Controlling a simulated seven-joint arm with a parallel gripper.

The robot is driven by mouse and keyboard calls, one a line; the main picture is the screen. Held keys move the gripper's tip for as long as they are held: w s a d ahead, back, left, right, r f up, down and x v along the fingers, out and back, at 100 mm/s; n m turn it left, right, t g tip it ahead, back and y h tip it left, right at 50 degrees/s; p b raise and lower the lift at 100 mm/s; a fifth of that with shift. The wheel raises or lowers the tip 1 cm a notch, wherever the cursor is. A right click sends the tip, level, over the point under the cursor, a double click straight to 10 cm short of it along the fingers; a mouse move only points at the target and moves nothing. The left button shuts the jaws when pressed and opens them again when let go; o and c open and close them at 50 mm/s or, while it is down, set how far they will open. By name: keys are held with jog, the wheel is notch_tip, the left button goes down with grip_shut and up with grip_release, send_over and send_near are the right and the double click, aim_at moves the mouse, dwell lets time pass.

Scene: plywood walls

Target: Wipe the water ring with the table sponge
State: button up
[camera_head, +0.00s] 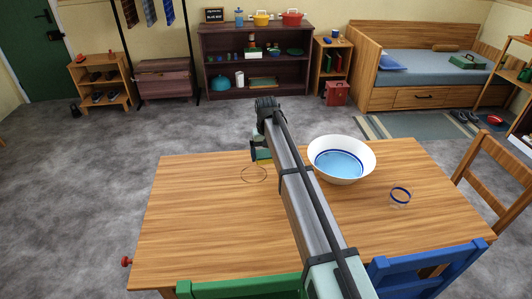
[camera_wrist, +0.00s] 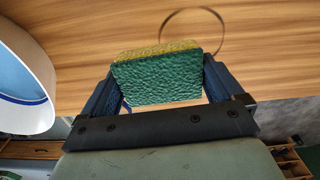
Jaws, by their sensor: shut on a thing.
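My gripper (camera_wrist: 158,88) is shut on the sponge (camera_wrist: 157,80), which has a rough green face and a yellow layer. In the head view, the sponge (camera_head: 263,154) shows partly behind my arm, near the far edge of the wooden table. The water ring (camera_head: 254,174) is a thin dark circle on the table top, just left of and nearer than the sponge. In the wrist view, the water ring (camera_wrist: 193,33) lies beyond the sponge, its near part hidden by it. I cannot tell whether the sponge touches the table.
A white bowl with blue water (camera_head: 341,159) stands right of my arm. The table (camera_head: 190,222) is bare on the left. Green (camera_head: 245,287) and blue (camera_head: 425,266) chairs stand at the near edge, a wooden chair (camera_head: 495,175) at the right.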

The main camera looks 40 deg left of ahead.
aim_at(267, 174)
jog(key=shift+f, duration=2.7)
jog(key=shift+s+a+f, duration=0.25)
jog(key=shift+f, duration=0.25)
jog(key=shift+s+a+f, duration=0.2)
jog(key=shift+f, duration=0.25)
jog(key=shift+c, duration=0.4)
jog(key=shift+s+a, duration=3.2)
jog(key=shift+w+d, duration=3.65)
jog(key=shift+s+a, duration=0.15)
jog(key=shift+s, duration=0.4)
jog(key=shift+s+a, duration=3.2)
jog(key=shift+w+d, duration=3.45)
jog(key=shift+w+d+r, duration=0.15)
jog(key=shift+r, duration=4)
